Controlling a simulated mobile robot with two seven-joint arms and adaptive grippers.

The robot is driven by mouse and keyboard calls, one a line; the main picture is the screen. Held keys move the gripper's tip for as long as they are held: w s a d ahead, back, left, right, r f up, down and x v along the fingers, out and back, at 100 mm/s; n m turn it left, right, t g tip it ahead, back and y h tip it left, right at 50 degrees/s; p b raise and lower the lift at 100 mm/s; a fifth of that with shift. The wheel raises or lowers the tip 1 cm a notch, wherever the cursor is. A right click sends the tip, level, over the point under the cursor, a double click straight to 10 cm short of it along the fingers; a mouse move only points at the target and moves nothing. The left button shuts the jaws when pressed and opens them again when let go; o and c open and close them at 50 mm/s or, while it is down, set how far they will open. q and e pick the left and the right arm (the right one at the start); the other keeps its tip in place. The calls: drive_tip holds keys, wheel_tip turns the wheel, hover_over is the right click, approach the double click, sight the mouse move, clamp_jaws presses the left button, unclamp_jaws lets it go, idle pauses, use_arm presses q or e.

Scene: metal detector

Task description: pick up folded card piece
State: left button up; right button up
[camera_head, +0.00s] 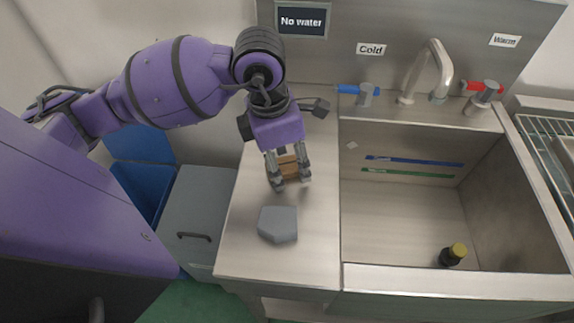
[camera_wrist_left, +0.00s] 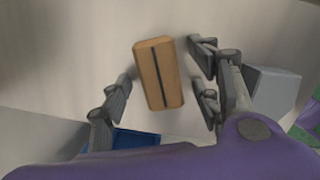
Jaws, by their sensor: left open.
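A brown, card-coloured piece (camera_wrist_left: 150,80) with a dark line along its middle, which I take for the folded card piece, lies on the steel counter. In the head view the brown piece (camera_head: 287,167) is partly hidden by the fingers. My left gripper (camera_head: 290,181) points down over it, open. In the left wrist view the fingers of my left gripper (camera_wrist_left: 163,88) stand on either side of the piece, with a gap on both sides. My right gripper is not in view.
A grey angular block (camera_head: 278,224) sits on the counter (camera_head: 247,254) in front of the gripper. To the right is a sink (camera_head: 392,212) holding a dark bottle with a yellow cap (camera_head: 453,255). A tap (camera_head: 430,72) stands behind. A blue bin (camera_head: 143,184) is left.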

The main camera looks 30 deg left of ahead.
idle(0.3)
use_arm(q)
drive_tip(key=c, duration=1)
